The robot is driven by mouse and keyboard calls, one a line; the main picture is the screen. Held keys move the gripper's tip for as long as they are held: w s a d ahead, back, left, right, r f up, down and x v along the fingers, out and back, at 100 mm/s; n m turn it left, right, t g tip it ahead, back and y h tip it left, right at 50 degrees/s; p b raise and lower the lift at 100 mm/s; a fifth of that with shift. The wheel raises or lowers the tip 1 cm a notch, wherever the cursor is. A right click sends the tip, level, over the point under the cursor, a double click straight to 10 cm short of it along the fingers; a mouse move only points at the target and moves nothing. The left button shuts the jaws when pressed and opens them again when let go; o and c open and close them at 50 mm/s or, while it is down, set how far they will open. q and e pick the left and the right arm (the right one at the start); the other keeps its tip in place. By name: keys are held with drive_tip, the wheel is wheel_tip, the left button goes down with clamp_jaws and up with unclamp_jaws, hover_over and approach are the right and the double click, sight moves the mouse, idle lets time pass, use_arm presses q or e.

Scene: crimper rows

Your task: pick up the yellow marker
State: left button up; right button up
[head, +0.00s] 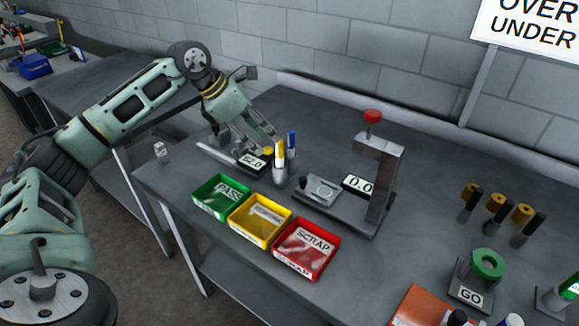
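The yellow marker (280,151) stands upright in a small light-coloured cup (280,174) on the workbench. A blue marker (292,143) stands just right of it, in or behind the same cup. My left gripper (256,143) points down just left of and behind the yellow marker. Its fingers look spread, with nothing seen between them. One fingertip is close to the yellow marker; I cannot tell whether they touch. My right gripper is not in view.
A caliper (255,161) reading 52.0 lies beneath the gripper. Green (221,196), yellow (260,219) and red (305,249) trays line the front. A gauge stand (380,180) is to the right. Brass-topped plugs (496,207) and a green ring gauge (488,263) stand farther right.

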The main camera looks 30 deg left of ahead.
sight(279, 151)
use_arm(q)
drive_tip(key=p+x, duration=0.1)
drive_tip(key=x, duration=0.3)
drive_tip(key=p+x, duration=0.1)
drive_tip(key=x, duration=0.3)
drive_tip(key=shift+w, duration=0.3)
drive_tip(key=shift+w+d+f, duration=0.15)
drive_tip(key=shift+f, duration=0.2)
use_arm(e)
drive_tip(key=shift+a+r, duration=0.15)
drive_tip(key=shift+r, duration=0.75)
use_arm(q)
drive_tip(key=shift+c, duration=0.2)
clamp_jaws()
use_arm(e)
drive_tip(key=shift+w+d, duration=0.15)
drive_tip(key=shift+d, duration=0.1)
